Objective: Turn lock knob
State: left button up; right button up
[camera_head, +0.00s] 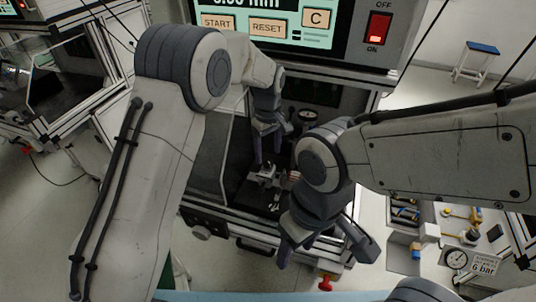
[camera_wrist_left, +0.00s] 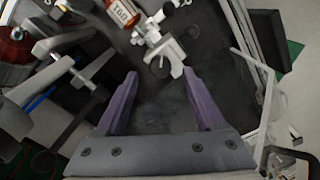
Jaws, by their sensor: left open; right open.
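A small light-grey metal fixture (camera_head: 266,172) stands on the dark bed inside the test machine. In the left wrist view the fixture (camera_wrist_left: 154,40) has a clamp-like block and a dark round part (camera_wrist_left: 160,66) beside it. I cannot tell for sure which part is the lock knob. My left gripper (camera_head: 267,150) points down above the fixture. Its purple fingers (camera_wrist_left: 160,76) are apart and empty, with the block just beyond their tips. My right gripper (camera_head: 326,254) is open and empty in front of the machine, at the lower middle. My left arm hides part of the machine's left side.
A red labelled cylinder (camera_wrist_left: 122,12) lies near the fixture. A dial gauge (camera_head: 308,116) stands behind it. The control panel (camera_head: 352,36) with a red switch is above. Pneumatic fittings (camera_head: 462,232) crowd the right bench.

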aim_at(268, 163)
pick_arm(q)
jog(key=shift+f, duration=1.4)
grip_shut()
